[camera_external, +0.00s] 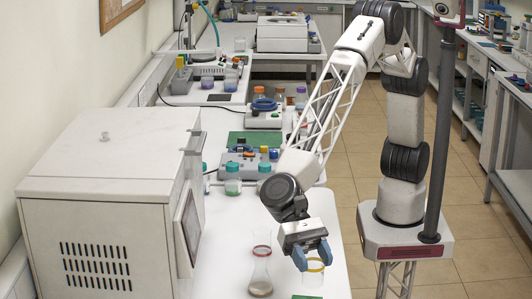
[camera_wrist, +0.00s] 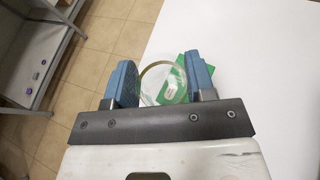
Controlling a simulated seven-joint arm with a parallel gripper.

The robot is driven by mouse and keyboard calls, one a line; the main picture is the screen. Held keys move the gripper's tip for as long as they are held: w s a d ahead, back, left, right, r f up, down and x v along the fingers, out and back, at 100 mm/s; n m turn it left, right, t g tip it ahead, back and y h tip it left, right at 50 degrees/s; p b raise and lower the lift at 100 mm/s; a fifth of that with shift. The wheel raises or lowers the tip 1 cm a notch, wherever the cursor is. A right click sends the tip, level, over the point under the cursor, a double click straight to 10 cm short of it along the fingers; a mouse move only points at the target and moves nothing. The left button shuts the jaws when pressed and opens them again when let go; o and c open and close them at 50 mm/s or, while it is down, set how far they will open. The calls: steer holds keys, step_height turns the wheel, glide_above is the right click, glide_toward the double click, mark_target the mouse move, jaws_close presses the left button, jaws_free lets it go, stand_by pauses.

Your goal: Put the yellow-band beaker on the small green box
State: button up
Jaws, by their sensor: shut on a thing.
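The yellow-band beaker (camera_external: 315,267) is clear glass with a yellow ring near its rim. My gripper (camera_external: 312,258) points down at the front of the white bench, with its blue fingers on both sides of the beaker's top. In the wrist view the beaker (camera_wrist: 160,82) sits between the fingers, and my gripper (camera_wrist: 160,72) is shut on it. The small green box (camera_external: 305,297) shows only as a strip at the bottom edge, below the beaker. In the wrist view the green box (camera_wrist: 182,64) appears behind the glass, toward the right finger. The gap between beaker and box cannot be judged.
A red-banded conical flask (camera_external: 261,268) stands just left of the beaker. A large white oven-like cabinet (camera_external: 110,205) fills the left. Teal-capped jars (camera_external: 232,180) and instruments stand farther back. The bench edge and tiled floor (camera_wrist: 90,60) lie beside the gripper.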

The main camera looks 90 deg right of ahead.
mark_target(306, 282)
steer(key=a, duration=0.1)
steer(key=w+a, duration=0.1)
steer(key=a, duration=0.1)
steer(key=shift+w+a+f, duration=0.15)
steer(key=shift+w+a, duration=0.1)
steer(key=shift+w, duration=0.05)
steer(key=shift+f, duration=0.15)
steer(key=shift+f, duration=1.65)
steer(key=shift+f, duration=0.15)
steer(key=o, duration=0.9)
